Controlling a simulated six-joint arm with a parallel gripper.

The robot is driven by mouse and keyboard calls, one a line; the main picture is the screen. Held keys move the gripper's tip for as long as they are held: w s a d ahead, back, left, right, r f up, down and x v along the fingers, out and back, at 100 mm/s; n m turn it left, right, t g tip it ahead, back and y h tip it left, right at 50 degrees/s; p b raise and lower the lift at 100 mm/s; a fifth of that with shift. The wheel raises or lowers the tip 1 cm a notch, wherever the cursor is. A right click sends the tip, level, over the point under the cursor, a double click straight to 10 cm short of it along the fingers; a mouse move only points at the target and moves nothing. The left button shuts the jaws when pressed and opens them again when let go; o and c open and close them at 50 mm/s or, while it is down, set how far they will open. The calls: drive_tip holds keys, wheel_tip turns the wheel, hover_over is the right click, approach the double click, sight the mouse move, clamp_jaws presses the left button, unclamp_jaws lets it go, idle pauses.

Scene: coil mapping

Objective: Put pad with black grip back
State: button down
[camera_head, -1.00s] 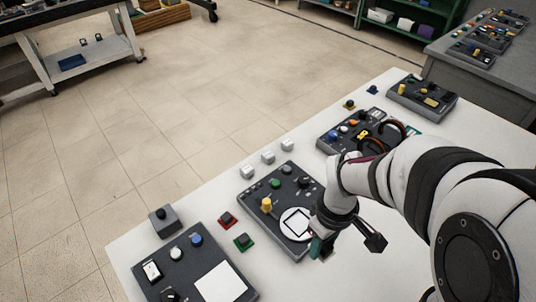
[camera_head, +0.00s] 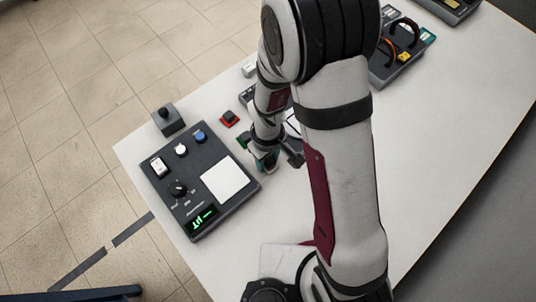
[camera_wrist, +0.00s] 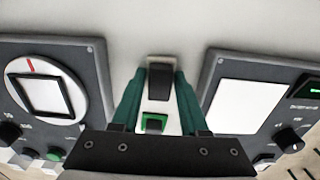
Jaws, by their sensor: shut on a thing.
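My gripper (camera_head: 266,162) is low over the white table, between two dark consoles. In the wrist view its green fingers (camera_wrist: 160,84) are closed on a small black block, which looks like the black grip (camera_wrist: 160,78). A green pad with a black grip (camera_wrist: 154,123) shows between the fingers and also beside the gripper in the head view (camera_head: 242,141). A red pad with a black grip (camera_head: 229,118) lies on the table to its upper left.
The console with a white square plate (camera_head: 238,198) and green display stands left of my gripper. In the wrist view, the other console (camera_wrist: 93,62) has a round white dial (camera_wrist: 45,90) with a black-framed square. A grey box with a black knob (camera_head: 168,121) stands at the table edge.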

sight(268, 159)
drive_tip(key=shift+c, duration=2.1)
unclamp_jaws()
drive_tip(key=shift+f, duration=0.1)
wheel_tip(268, 159, up, 12)
drive_tip(key=s+d+r+m+y, duration=0.1)
drive_tip(key=s+d+r+m, duration=0.3)
drive_tip(key=s+m, duration=0.3)
drive_tip(key=s+d+r+m, duration=0.5)
drive_tip(key=s+m, duration=0.2)
drive_tip(key=shift+s+r+m+y, duration=0.15)
drive_tip(key=shift+r+m+y, duration=0.15)
drive_tip(key=shift+r+y, duration=0.1)
